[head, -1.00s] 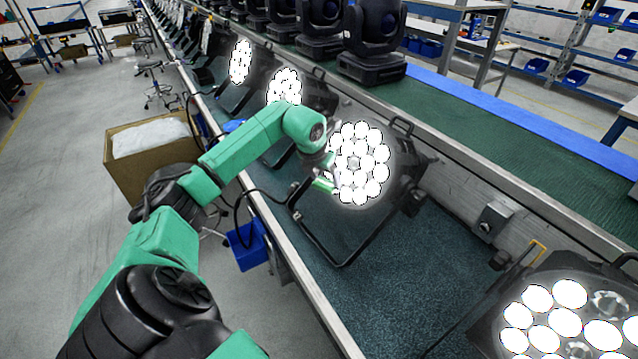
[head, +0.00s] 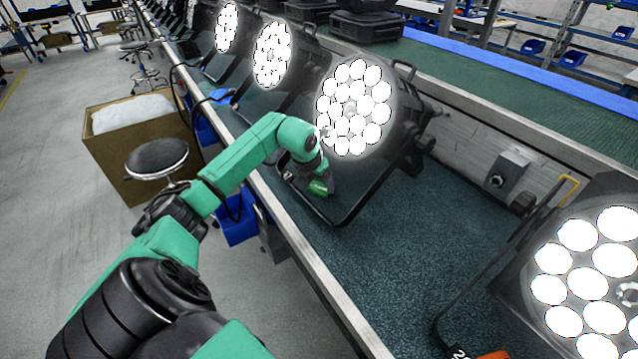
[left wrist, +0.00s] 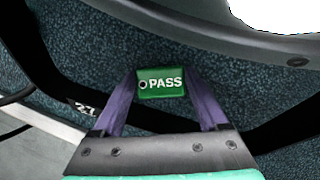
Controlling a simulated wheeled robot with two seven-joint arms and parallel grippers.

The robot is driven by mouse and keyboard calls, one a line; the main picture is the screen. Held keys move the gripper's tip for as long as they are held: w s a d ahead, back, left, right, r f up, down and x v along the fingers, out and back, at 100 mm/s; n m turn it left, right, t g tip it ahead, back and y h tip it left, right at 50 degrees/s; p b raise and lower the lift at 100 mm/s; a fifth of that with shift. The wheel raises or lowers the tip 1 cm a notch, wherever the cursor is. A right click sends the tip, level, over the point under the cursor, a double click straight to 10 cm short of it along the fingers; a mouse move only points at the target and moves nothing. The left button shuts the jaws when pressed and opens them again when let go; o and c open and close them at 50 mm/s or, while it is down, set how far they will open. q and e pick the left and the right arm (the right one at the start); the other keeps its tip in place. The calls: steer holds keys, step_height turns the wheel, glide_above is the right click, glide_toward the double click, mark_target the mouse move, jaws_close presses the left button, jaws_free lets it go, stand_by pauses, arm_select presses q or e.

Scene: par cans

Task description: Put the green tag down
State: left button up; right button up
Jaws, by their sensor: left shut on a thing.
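The green tag (left wrist: 161,83), printed "PASS", is between the fingertips of my left gripper (left wrist: 161,92) in the left wrist view. In the head view the tag (head: 319,188) shows as a small green piece at the end of my left arm, low in front of the lit par can (head: 352,108). My left gripper (head: 322,180) is shut on the tag. The black yoke of the par can (left wrist: 60,85) runs under and beside the gripper. I cannot tell whether the tag touches the bench (head: 370,240). My right gripper is not in view.
Another lit par can (head: 590,270) stands at the lower right, with an orange piece (head: 493,355) near it. More lit par cans (head: 272,55) line the bench behind. A cardboard box (head: 135,150) and stool (head: 157,158) stand left. The bench between the two nearest cans is clear.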

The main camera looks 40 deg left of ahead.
arm_select(q)
steer(key=o, duration=0.9)
steer(key=shift+f, duration=0.15)
steer(key=o, duration=0.3)
steer(key=shift+o, duration=0.2)
steer(key=shift+r, duration=0.25)
steer(key=v, duration=1.2)
